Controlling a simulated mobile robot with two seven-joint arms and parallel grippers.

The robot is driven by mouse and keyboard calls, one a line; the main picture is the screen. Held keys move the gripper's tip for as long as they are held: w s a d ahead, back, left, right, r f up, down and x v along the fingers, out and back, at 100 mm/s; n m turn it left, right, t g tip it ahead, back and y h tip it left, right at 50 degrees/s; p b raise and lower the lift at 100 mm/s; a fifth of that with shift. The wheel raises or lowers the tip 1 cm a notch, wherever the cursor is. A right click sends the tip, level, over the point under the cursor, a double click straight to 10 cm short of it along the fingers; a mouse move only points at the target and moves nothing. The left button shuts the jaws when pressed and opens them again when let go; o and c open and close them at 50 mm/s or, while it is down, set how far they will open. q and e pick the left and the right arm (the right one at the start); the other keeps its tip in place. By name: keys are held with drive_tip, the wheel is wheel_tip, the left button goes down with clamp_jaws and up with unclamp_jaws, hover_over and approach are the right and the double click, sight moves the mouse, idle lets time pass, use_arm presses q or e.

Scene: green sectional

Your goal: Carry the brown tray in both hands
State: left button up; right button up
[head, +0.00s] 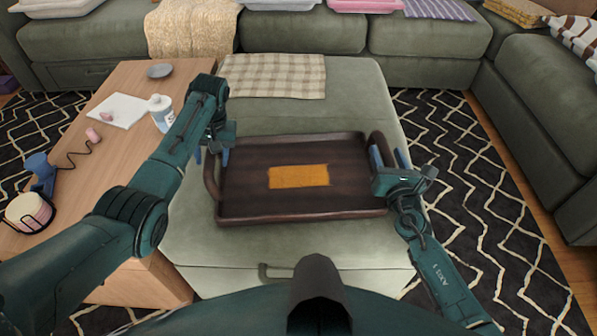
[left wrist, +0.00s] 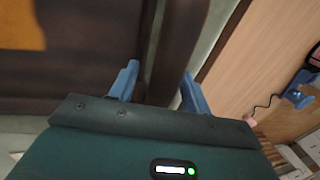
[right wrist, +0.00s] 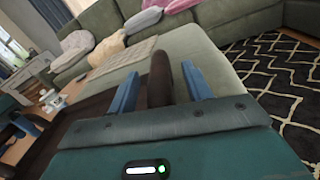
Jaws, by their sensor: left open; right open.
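The brown tray (head: 300,214) lies flat on the green ottoman (head: 350,90), with a raised handle at each end and an orange-yellow cloth or mat (head: 298,177) in its middle. My left gripper (head: 211,157) is open at the tray's left handle. In the left wrist view the handle (left wrist: 164,55) runs between the two blue fingers (left wrist: 158,88). My right gripper (head: 389,157) is open at the right handle, and in the right wrist view that handle (right wrist: 159,78) stands between its fingers (right wrist: 160,88). Whether any finger touches a handle, I cannot tell.
A wooden table (head: 120,160) at the left bears a white bottle (head: 161,112), a white board (head: 118,110), a grey dish (head: 160,71) and a pink-and-white round object (head: 29,212). A checkered cloth (head: 272,76) lies behind the tray. Green sofas (head: 300,32) border the back and right. Patterned rug (head: 450,150) shows at right.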

use_arm(q)
drive_tip(key=shift+c, duration=0.2)
use_arm(e)
drive_tip(key=shift+c, duration=0.2)
use_arm(q)
clamp_jaws()
use_arm(e)
drive_tip(key=c, duration=1)
clamp_jaws()
use_arm(q)
drive_tip(key=shift+r, duration=0.1)
use_arm(e)
drive_tip(key=shift+r, duration=0.1)
